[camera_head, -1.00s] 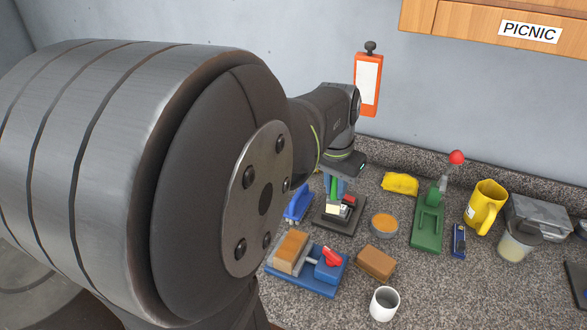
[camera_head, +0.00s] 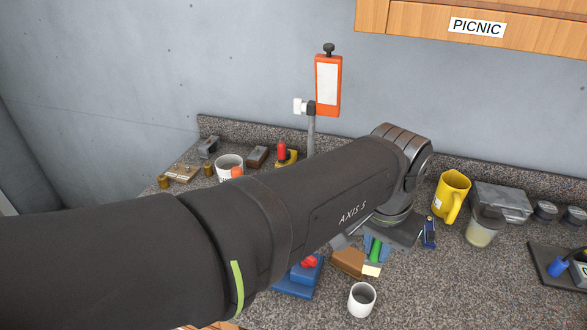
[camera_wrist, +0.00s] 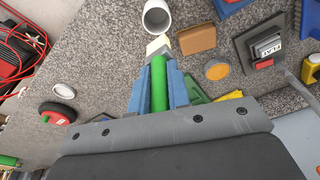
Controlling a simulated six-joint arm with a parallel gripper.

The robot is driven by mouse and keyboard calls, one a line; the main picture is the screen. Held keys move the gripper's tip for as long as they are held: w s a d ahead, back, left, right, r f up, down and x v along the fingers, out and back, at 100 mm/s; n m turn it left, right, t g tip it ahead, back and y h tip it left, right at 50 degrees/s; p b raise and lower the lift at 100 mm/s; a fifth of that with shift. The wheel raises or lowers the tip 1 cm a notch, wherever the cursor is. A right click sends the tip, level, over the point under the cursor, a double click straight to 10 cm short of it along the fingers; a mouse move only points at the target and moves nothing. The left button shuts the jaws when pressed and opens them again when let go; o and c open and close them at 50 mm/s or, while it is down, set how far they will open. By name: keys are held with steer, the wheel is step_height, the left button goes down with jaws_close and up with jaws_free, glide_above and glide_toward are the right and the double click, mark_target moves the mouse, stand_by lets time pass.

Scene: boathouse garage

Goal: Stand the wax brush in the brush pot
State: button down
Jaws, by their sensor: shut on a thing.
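The wax brush has a green handle (camera_wrist: 158,85) and a cream head (camera_wrist: 158,45). My gripper (camera_head: 376,255) is shut on the handle between its blue fingers, with the cream head beyond the fingertips. In the head view the cream head (camera_head: 371,270) shows below the fingers. A plain white open pot, apparently the brush pot (camera_head: 362,301), stands upright at the counter's front, below the brush in the picture. It also shows in the wrist view (camera_wrist: 150,27), just beyond the brush head. Brush and pot look apart; the height between them is unclear.
A brown block (camera_head: 347,263) lies just left of the brush. A blue fixture (camera_head: 297,282) with a red part is farther left. A yellow mug (camera_head: 451,192) and a lidded jar (camera_head: 482,230) stand to the right. Counter right of the pot is clear.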

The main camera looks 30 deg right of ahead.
steer(key=shift+f, duration=5.35)
steer(key=c, duration=1.3)
jaws_free()
step_height(320, 180, up, 17)
glide_above(369, 274)
steer(key=a, duration=0.2)
steer(key=shift+s+d+r, duration=0.1)
steer(key=shift+s+r, duration=0.05)
steer(key=shift+s, duration=0.2)
